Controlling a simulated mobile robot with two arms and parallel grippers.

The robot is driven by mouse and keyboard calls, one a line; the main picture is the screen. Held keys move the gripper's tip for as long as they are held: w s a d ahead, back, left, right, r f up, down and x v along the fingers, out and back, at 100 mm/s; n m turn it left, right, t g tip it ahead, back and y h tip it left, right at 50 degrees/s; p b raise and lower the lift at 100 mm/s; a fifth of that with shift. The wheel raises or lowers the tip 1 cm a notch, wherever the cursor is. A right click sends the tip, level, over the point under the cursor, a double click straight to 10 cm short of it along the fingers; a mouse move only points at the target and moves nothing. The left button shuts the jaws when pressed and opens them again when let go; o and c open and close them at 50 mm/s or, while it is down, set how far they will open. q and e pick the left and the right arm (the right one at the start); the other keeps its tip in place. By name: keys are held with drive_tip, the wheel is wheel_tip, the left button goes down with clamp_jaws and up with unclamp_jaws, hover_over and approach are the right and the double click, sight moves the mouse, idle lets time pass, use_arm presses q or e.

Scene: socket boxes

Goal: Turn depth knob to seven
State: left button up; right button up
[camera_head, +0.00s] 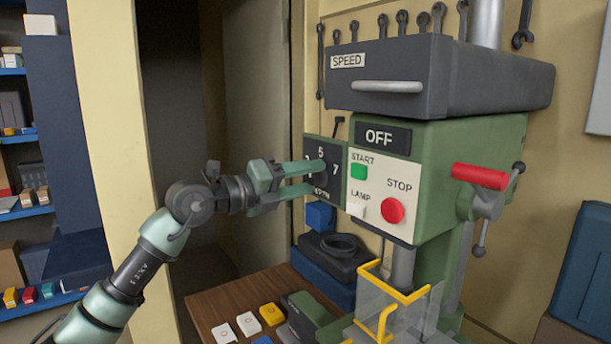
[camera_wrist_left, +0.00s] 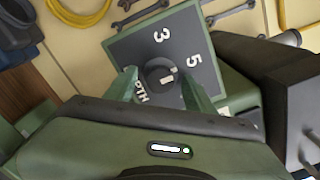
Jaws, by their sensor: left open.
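The depth panel (camera_head: 338,158) is a dark plate on the green drill press, with a 5 at the top, a 7 at the right and a partly hidden numeral at the left. The round dark depth knob (camera_wrist_left: 157,72) shows in the left wrist view with a small white mark; I cannot tell which number it points to. My left gripper (camera_head: 316,177) is open at the panel. In the left wrist view its green fingers (camera_wrist_left: 163,92) lie on either side of the knob; contact is unclear. They hide part of the DEPTH label. My right gripper is not in view.
Right of the panel are a green START button (camera_head: 359,171), a white LAMP button (camera_head: 358,210) and a red STOP button (camera_head: 392,210). A red-handled lever (camera_head: 480,176) sticks out farther right. Below are a yellow-framed guard (camera_head: 408,296) and a wooden bench (camera_head: 232,298) with small blocks.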

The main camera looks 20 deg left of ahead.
use_arm(q)
clamp_jaws()
drive_tip(key=shift+f+m+b, duration=0.2)
drive_tip(key=shift+m+b, duration=0.9)
drive_tip(key=m+b, duration=0.2)
drive_tip(key=m, duration=0.1)
drive_tip(key=shift+m+b, duration=0.3)
drive_tip(key=shift+b, duration=0.05)
drive_tip(key=m+b, duration=0.2)
drive_tip(key=m, duration=0.1)
drive_tip(key=shift+r+m+b, duration=0.1)
drive_tip(key=shift+m+b, duration=0.5)
drive_tip(key=shift+m, duration=0.8)
